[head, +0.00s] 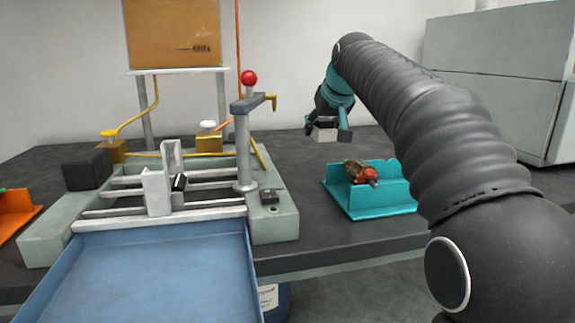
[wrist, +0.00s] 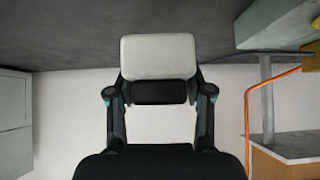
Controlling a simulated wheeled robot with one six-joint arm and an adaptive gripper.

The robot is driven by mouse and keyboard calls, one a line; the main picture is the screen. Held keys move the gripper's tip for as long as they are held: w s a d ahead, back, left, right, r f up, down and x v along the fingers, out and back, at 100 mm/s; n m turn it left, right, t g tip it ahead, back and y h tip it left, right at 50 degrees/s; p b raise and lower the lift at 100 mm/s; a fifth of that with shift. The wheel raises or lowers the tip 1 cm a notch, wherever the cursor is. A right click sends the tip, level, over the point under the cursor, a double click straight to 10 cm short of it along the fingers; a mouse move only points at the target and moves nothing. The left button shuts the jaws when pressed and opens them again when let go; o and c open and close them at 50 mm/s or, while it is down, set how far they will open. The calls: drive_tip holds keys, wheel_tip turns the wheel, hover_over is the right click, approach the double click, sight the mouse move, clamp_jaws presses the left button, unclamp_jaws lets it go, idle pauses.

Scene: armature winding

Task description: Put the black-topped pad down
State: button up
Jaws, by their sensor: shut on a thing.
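The black-topped pad (head: 324,135) is a small pale grey block with a dark top. My gripper (head: 328,125) is shut on it and holds it in the air above the dark table, behind the teal cradle. In the wrist view the pad (wrist: 158,57) shows its pale face beyond the fingertips, with its black part (wrist: 158,93) between the two fingers. The pad's underside appears clear of the table, though the exact height is hard to tell.
The teal cradle (head: 385,201) holds a red and metal armature (head: 360,172). A grey winding fixture (head: 272,215) with a red-knobbed post (head: 244,140) stands left, behind a blue tray (head: 165,275). An orange holder (head: 18,212) is far left. Dark table (head: 300,165) near the pad is bare.

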hover_over(290, 167)
drive_tip(key=s+d, duration=0.1)
drive_tip(key=s, duration=0.1)
drive_tip(key=f, duration=0.3)
drive_tip(key=shift+s+d+f+b, duration=0.15)
drive_tip(key=shift+s+f+b, duration=0.05)
drive_tip(key=shift+f+b, duration=0.1)
drive_tip(key=shift+a+f, duration=0.35)
drive_tip(key=shift+f+b, duration=0.5)
drive_tip(key=shift+f, duration=1.35)
drive_tip(key=shift+f, duration=0.1)
drive_tip(key=o, duration=1.2)
drive_tip(key=shift+o, duration=0.2)
drive_tip(key=shift+s+r, duration=0.15)
drive_tip(key=shift+r, duration=0.1)
drive_tip(key=v, duration=1.1)
drive_tip(key=shift+s+d+r+p, duration=0.2)
drive_tip(key=shift+s+p, duration=0.1)
